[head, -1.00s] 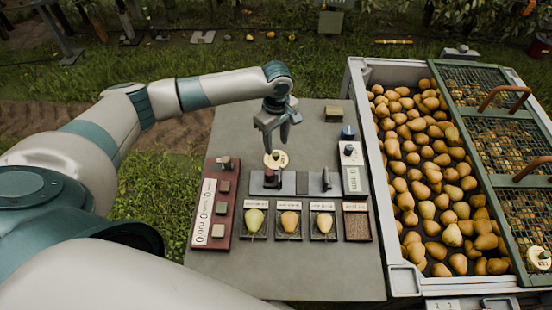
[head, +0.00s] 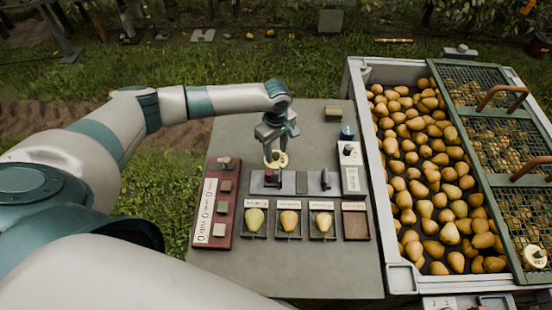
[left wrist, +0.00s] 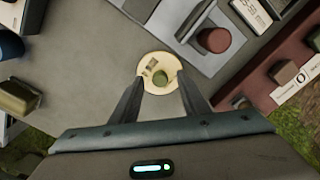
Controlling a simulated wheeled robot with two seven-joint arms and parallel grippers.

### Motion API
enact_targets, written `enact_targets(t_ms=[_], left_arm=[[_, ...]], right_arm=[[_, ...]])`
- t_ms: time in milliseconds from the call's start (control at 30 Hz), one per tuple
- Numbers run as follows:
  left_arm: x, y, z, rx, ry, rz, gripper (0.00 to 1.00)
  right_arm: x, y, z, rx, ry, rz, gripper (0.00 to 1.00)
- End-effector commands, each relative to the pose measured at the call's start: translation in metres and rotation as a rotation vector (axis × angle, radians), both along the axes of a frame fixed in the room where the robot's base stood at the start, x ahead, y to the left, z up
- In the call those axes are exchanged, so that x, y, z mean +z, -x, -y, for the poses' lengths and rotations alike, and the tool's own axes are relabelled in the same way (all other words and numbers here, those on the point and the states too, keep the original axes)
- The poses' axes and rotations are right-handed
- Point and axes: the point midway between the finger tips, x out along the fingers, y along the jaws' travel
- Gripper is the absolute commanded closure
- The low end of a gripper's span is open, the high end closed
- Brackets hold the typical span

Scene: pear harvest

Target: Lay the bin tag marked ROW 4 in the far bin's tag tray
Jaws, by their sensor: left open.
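A round cream tag (head: 281,161) lies on the grey table behind the dark block with the red knob. In the left wrist view the tag (left wrist: 146,68) shows a green knob and a small mark that I cannot read. My left gripper (head: 276,155) is open just above the tag. In the left wrist view its fingertips (left wrist: 162,85) stand at either side of the tag's near part, with nothing gripped. Another round cream tag (head: 536,258) lies on the mesh lid at the lower right; its lettering is too small to read. I cannot make out the far bin's tag tray. My right gripper is out of view.
A large grey bin (head: 358,95) full of pears stands right of the table, partly covered by a green mesh lid (head: 484,130) with brown handles. Several small pear trays (head: 289,236) line the table's front. A maroon panel (head: 211,239) with blocks lies at left.

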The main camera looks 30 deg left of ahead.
Motion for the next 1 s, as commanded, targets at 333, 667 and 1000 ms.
enact_targets(t_ms=[333, 667, 1000], left_arm=[[0.000, 0.000, 0.000, 0.000, 0.000, 0.000, 0.78], [0.000, 0.000, 0.000, 0.000, 0.000, 0.000, 1.00], [0.015, 0.000, 0.001, -0.001, 0.002, 0.002, 1.00]], right_arm=[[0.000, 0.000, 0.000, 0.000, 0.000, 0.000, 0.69], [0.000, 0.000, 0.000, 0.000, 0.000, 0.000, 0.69], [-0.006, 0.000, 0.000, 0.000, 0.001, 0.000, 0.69]])
